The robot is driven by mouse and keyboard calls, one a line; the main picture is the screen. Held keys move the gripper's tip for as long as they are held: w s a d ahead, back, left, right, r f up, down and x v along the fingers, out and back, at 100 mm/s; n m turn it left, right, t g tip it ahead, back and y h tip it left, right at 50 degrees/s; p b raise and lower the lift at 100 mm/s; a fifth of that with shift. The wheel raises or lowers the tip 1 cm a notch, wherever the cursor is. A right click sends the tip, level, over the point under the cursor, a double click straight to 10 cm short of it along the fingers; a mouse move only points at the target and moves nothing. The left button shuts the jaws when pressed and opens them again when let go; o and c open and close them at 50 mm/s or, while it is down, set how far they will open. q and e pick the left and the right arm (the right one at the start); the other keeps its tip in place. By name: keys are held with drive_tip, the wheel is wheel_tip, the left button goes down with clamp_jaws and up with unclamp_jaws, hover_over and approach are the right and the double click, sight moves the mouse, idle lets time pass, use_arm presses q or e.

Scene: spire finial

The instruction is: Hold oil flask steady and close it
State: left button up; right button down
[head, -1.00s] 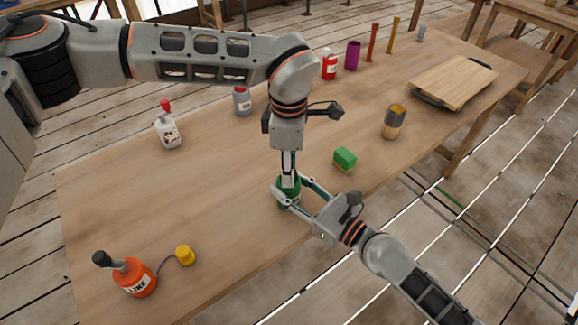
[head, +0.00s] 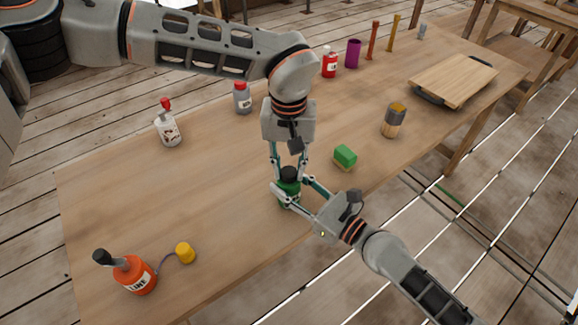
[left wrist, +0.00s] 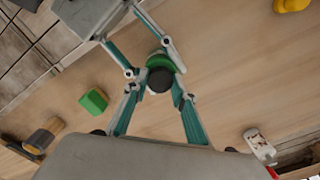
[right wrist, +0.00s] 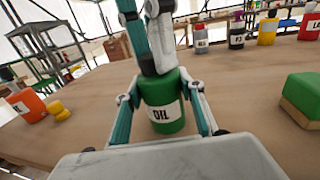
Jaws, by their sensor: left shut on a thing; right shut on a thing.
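The green oil flask (head: 291,196) stands upright near the table's front edge; its "OIL" label shows in the right wrist view (right wrist: 162,112). My right gripper (head: 287,196) is shut around the flask's body from the front right. A black cap (head: 289,173) sits on top of the flask. It also shows in the left wrist view (left wrist: 160,78). My left gripper (head: 289,172) points down from above and is shut on the cap. In the right wrist view its fingers hide most of the cap, so I cannot tell how tightly it is seated.
A green sponge-like block (head: 345,156) lies right of the flask, with a wood-and-grey jar (head: 394,119) beyond. Several bottles stand at the back.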

use_arm(q)
drive_tip(key=m, duration=0.6)
drive_tip(key=o, duration=0.8)
drive_tip(key=shift+c, duration=0.2)
drive_tip(key=shift+r, duration=2.3)
drive_tip(key=shift+c, duration=0.4)
